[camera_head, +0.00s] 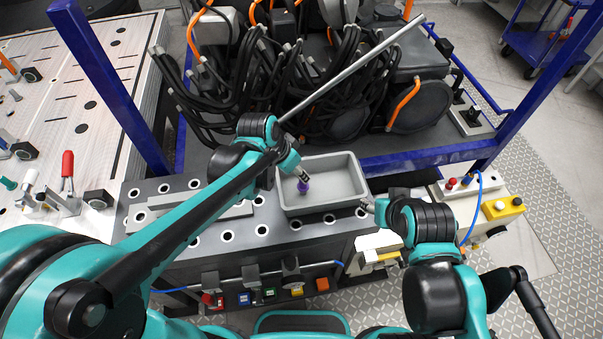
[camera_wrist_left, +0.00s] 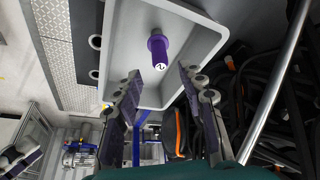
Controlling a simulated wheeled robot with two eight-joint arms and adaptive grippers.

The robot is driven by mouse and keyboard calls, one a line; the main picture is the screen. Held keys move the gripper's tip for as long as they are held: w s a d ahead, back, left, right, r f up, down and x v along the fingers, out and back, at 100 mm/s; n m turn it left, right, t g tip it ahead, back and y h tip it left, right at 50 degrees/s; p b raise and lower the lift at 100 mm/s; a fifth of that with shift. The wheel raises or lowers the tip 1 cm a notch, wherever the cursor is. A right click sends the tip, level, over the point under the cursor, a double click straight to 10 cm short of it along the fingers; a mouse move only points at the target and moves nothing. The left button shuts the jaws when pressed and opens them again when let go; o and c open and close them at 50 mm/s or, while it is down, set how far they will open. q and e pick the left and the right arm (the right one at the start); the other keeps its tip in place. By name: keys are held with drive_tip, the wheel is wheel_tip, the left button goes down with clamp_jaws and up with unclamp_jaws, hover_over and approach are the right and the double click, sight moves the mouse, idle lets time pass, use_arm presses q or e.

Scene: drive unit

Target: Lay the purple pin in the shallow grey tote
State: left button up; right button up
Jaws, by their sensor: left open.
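The purple pin (camera_head: 303,186) is inside the shallow grey tote (camera_head: 345,163), toward its left side. In the left wrist view the pin (camera_wrist_left: 158,46) shows a collar and a pale marked end, against the tote's grey floor (camera_wrist_left: 130,42). I cannot tell whether it stands or lies. My left gripper (camera_head: 300,174) is just above the pin. In the left wrist view the two fingers (camera_wrist_left: 160,85) are spread apart with nothing between them, and the pin is beyond the tips. My right gripper (camera_head: 369,205) is by the tote's front right corner; its finger opening is too small to judge.
The tote sits on a dark bench (camera_head: 265,228) with several white-ringed holes. Behind it, a blue frame (camera_head: 430,155) holds the drive unit with black hoses (camera_head: 330,85) and a long grey rod (camera_head: 360,75). A yellow button box (camera_head: 502,207) is at right.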

use_arm(q)
drive_tip(key=v, duration=0.5)
drive_tip(key=s+a+r+n+t+y, duration=0.1)
drive_tip(key=s+a+n+t+y, duration=0.2)
drive_tip(key=s+a+n, duration=0.6)
drive_tip(key=s+a+t, duration=0.1)
drive_tip(key=s+a, duration=0.1)
drive_tip(key=a, duration=0.3)
drive_tip(key=shift+s+a+r+p, duration=0.2)
drive_tip(key=shift+a+r+p, duration=0.05)
drive_tip(key=shift+a+p, duration=0.1)
drive_tip(key=shift+s+d, duration=0.1)
